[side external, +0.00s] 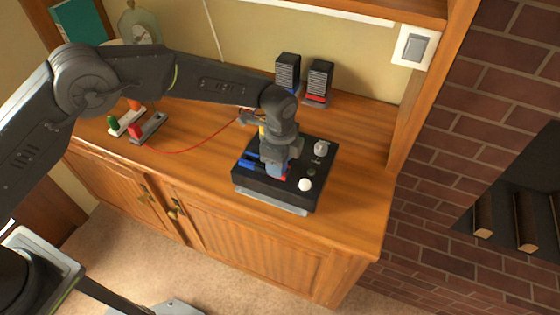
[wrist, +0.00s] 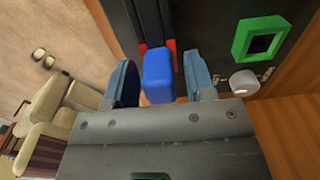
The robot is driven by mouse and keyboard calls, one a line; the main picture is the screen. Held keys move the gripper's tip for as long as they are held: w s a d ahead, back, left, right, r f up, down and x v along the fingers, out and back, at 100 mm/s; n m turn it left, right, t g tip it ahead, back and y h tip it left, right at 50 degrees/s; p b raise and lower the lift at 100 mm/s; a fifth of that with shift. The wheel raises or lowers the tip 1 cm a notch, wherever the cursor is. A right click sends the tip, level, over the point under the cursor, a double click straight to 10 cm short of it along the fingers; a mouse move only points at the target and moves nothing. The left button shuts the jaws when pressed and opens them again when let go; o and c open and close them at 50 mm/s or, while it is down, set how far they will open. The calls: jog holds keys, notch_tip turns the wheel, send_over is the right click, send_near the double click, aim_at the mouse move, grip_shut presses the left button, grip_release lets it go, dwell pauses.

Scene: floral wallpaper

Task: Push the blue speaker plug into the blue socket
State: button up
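The blue plug (wrist: 158,75) is a rounded block between my fingers in the wrist view. My gripper (wrist: 163,82) has one finger on each side of it, with a narrow gap showing on the right and a smaller one on the left. In the side view my gripper (side external: 277,170) points down over the black box (side external: 300,200). Blue parts (side external: 248,160) show on the box left of my gripper; I cannot tell whether one is the socket. Red parts (wrist: 172,46) flank a dark slot behind the plug. The plug's far end is hidden.
A green square frame (wrist: 262,42) and a pale knob (wrist: 243,80) are right of my fingers. A silver knob (side external: 321,147) and a white knob (side external: 305,184) stand on the box. Two speakers (side external: 319,80) stand behind. A red cable (side external: 190,151) runs left. The cabinet top is clear at right.

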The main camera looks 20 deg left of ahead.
jog(key=c, duration=0.8)
jog(key=shift+c, duration=0.2)
jog(key=shift+r, duration=1.15)
jog(key=shift+r, duration=2.35)
